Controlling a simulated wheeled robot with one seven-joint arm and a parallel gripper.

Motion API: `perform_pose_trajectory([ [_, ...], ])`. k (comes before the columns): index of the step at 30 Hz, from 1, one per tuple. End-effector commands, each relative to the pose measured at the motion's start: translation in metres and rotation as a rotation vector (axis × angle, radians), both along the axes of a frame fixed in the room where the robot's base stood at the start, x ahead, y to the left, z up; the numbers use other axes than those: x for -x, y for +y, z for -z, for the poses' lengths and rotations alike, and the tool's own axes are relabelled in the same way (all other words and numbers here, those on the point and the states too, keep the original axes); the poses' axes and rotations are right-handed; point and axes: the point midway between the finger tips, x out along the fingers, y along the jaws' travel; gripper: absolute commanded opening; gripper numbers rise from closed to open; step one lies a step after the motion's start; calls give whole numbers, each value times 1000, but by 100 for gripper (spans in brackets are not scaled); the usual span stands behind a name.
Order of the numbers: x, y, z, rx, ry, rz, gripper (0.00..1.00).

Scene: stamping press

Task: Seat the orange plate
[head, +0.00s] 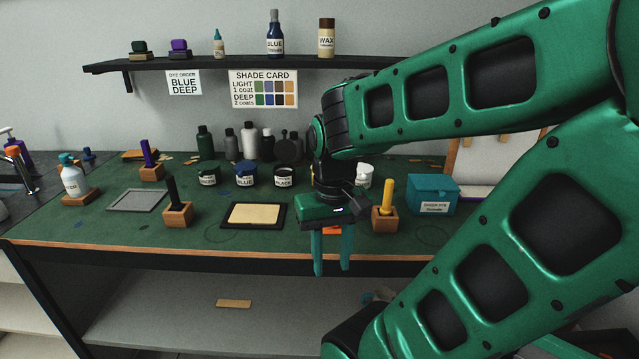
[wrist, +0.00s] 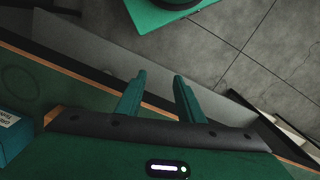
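My gripper (head: 332,271) hangs in front of the green bench's front edge, fingers pointing down. Its two teal fingers are apart with nothing held between them; the wrist view also shows the open fingers (wrist: 158,76) with an empty gap. A small orange patch (head: 331,230) shows between the fingers just under the gripper body in the head view. I cannot tell whether it is the orange plate, or whether it lies behind the gripper. No other clear orange plate is in view, and I see no press or seat for one.
The bench (head: 110,225) holds a black-framed tray (head: 228,222) with a tan sheet, a grey flat tray (head: 136,201), a yellow-handled tool in a wooden block (head: 384,222), several jars and a teal box (head: 432,194). A shelf (head: 240,62) is above. My arm covers the right side.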

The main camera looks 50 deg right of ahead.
Motion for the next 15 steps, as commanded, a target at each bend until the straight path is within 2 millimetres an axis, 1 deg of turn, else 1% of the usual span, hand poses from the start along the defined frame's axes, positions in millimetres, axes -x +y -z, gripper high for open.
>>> perform_pose_trajectory([
  [5,0,0,0,0,0,0,34],
  [6,8,-1,-5,-1,-11,1,34],
  [8,5,-5,-9,-4,-16,11,34],
  [11,-14,-16,-18,-11,-16,41,34],
  [14,-41,-38,-30,-19,-18,83,34],
  [15,-53,-50,-34,-20,-19,103,34],
])
